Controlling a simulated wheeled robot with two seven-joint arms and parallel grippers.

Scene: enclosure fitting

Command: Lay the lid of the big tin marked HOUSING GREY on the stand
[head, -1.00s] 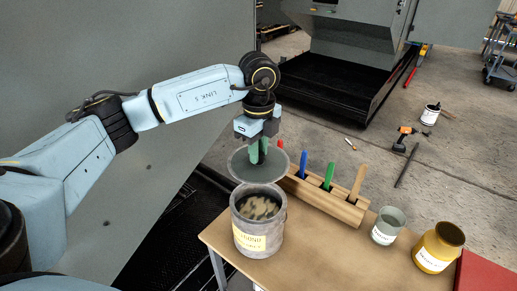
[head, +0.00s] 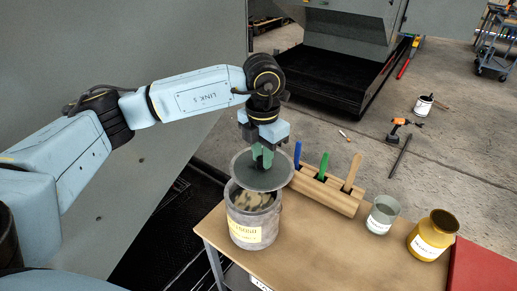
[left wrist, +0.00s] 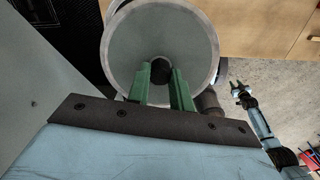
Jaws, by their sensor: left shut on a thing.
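My left gripper (head: 262,160) has its green fingers shut on the dark knob of a round grey lid (head: 250,178). The lid hangs above the back right of the big grey tin (head: 240,222) and hides part of its mouth. The tin stands open on the table, with a pale yellow label too blurred to read. In the left wrist view the lid (left wrist: 125,60) fills the upper middle, with the fingers at its knob. My right gripper (left wrist: 240,90) shows small at the right of that view; its finger state is unclear. I cannot make out the stand with certainty.
A wooden rack (head: 330,193) with blue, green and wooden handles stands right of the lid, close to it. A small grey tin (head: 382,214), a yellow tin (head: 433,236) and a red item (head: 480,268) are further right. The table front (head: 330,262) is clear.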

